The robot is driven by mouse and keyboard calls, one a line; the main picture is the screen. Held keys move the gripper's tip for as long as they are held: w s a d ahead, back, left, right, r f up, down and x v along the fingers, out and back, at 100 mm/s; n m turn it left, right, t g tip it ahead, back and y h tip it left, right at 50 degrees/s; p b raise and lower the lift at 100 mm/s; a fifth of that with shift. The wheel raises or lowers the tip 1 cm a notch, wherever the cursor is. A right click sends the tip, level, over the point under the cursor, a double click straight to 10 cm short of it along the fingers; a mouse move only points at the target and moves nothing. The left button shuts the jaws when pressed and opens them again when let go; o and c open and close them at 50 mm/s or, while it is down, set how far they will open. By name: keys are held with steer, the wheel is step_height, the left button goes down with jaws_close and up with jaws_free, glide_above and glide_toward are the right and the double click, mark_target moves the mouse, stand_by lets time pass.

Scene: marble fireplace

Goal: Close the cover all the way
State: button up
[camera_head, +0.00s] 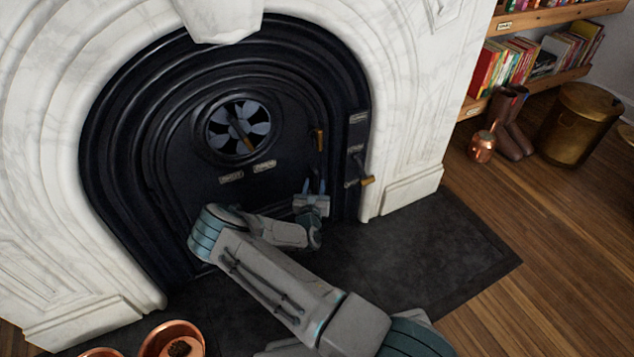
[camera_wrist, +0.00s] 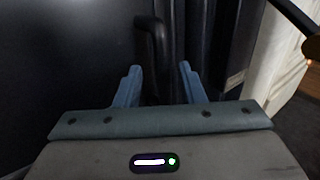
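The cover (camera_head: 190,185) is a dark metal fireplace door with a round vent (camera_head: 239,128), set in a black arched frame (camera_head: 110,150). It sits in or close to its frame; I cannot tell whether a small gap remains at its right edge. My gripper (camera_head: 316,186) is at the lower right of the cover, close to its face. In the wrist view my gripper (camera_wrist: 160,78) is open, its two blue fingers apart. A dark upright bar (camera_wrist: 150,45), like a handle, shows beyond and between the fingers. Contact cannot be made out. The cover's dark panel (camera_wrist: 70,55) fills the left there.
A lever with a wooden grip (camera_head: 366,181) sticks out from the frame's right side. White marble (camera_head: 405,120) surrounds the frame. Copper pots (camera_head: 172,338) stand at the lower left. The dark hearth slab (camera_head: 430,240) is clear at right. Boots (camera_head: 512,125) stand farther right.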

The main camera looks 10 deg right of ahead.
steer(key=p+v, duration=0.4)
steer(key=v, duration=0.9)
steer(key=shift+r, duration=0.2)
steer(key=shift+a, duration=0.15)
